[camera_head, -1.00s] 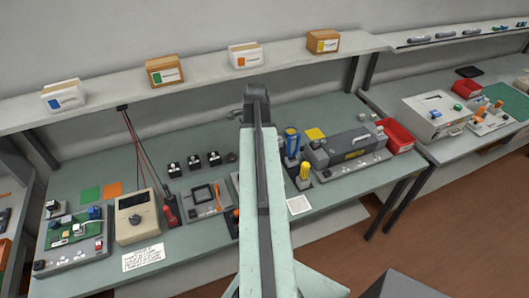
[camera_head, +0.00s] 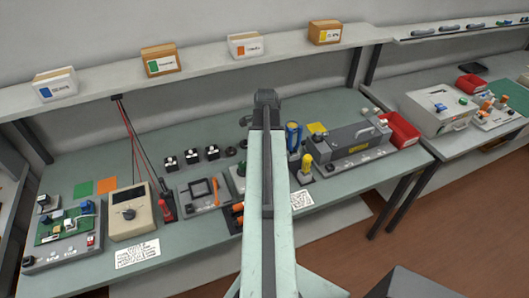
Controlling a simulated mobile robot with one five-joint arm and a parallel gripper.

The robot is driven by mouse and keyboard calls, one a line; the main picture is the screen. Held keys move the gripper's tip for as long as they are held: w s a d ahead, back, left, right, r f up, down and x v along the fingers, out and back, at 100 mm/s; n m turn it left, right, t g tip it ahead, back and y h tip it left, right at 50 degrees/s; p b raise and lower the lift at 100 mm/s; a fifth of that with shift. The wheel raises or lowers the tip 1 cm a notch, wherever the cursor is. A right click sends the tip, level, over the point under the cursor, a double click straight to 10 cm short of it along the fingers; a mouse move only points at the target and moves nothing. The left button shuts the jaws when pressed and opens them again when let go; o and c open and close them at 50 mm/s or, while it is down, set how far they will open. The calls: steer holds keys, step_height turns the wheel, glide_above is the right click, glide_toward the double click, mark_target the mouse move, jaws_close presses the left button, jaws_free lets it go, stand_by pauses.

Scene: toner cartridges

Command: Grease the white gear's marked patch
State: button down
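My arm rises through the middle of the view. Its dark far end (camera_head: 267,97) is over the back of the bench. A small dark part of my gripper (camera_head: 245,120) shows just left of it; its fingers cannot be made out. I cannot make out the white gear or its marked patch. A long grey cartridge-like unit (camera_head: 350,137) with a yellow label lies on a grey base right of my arm. Between them stand a blue cylinder (camera_head: 293,136) and a yellow-topped tool (camera_head: 306,163). My arm hides part of the bench there.
A red bin (camera_head: 401,130) sits at the bench's right end. A beige meter (camera_head: 131,211), a green circuit board (camera_head: 70,226) and a black frame fixture (camera_head: 198,191) stand on the left. A shelf (camera_head: 205,84) with several small boxes runs above the bench.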

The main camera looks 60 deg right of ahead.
steer(key=shift+f+b, duration=0.35)
steer(key=shift+f, duration=0.15)
stand_by(0.7)
steer(key=shift+s+a, duration=0.1)
steer(key=shift+a, duration=0.1)
steer(key=shift+d, duration=0.1)
steer(key=shift+w+d, duration=0.2)
steer(key=shift+w, duration=0.05)
stand_by(0.9)
steer(key=shift+s, duration=0.1)
steer(key=shift+s+a, duration=0.15)
steer(key=shift+a, duration=0.15)
steer(key=shift+d, duration=0.1)
